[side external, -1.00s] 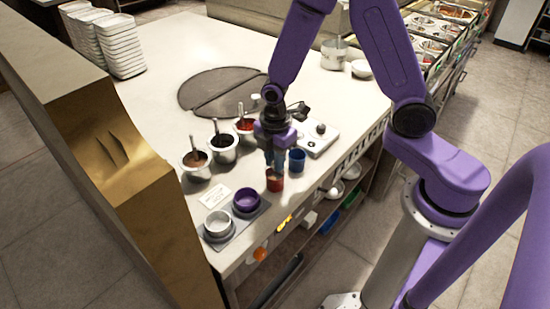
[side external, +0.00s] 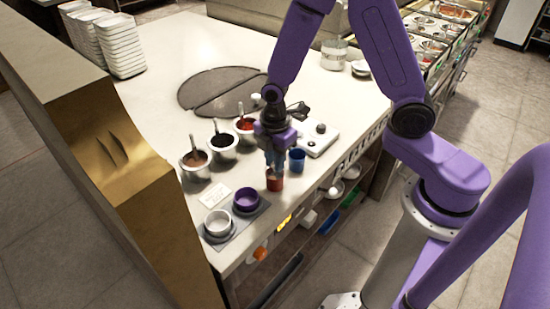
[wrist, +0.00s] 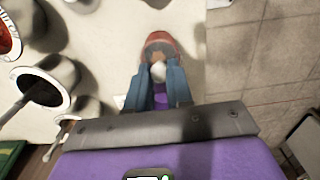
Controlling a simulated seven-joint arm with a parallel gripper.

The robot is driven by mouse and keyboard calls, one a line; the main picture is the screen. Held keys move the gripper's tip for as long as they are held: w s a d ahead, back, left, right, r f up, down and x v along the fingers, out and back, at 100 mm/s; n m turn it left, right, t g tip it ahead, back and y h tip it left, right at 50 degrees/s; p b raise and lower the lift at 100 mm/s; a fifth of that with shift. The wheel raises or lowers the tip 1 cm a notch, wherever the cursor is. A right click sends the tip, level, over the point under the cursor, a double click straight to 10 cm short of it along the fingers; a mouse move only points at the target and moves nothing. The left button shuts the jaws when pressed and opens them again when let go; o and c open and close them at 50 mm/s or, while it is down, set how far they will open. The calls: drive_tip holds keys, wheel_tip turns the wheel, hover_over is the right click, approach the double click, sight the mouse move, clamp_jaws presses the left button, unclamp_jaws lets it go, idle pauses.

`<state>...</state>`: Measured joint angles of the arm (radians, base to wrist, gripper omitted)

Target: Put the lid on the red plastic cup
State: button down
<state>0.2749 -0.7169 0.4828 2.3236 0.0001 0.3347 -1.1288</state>
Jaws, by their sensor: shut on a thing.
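The red plastic cup (side external: 275,184) stands upright near the front edge of the counter, directly under my gripper (side external: 274,168). In the wrist view the red cup (wrist: 161,44) lies just beyond my blue fingertips (wrist: 160,72), its top showing brownish. My fingers are shut on a small pale, rounded piece (wrist: 158,72), which looks like the lid's knob. The rest of the lid cannot be made out. I cannot tell whether it touches the cup's rim.
Several sauce pots, including a brown one (side external: 195,166), stand behind.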

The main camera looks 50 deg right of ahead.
drive_tip(key=shift+f, duration=0.1)
idle(0.7)
drive_tip(key=shift+c, duration=2.3)
unclamp_jaws()
drive_tip(key=shift+r, duration=3.55)
clamp_jaws()
drive_tip(key=shift+f, duration=3.15)
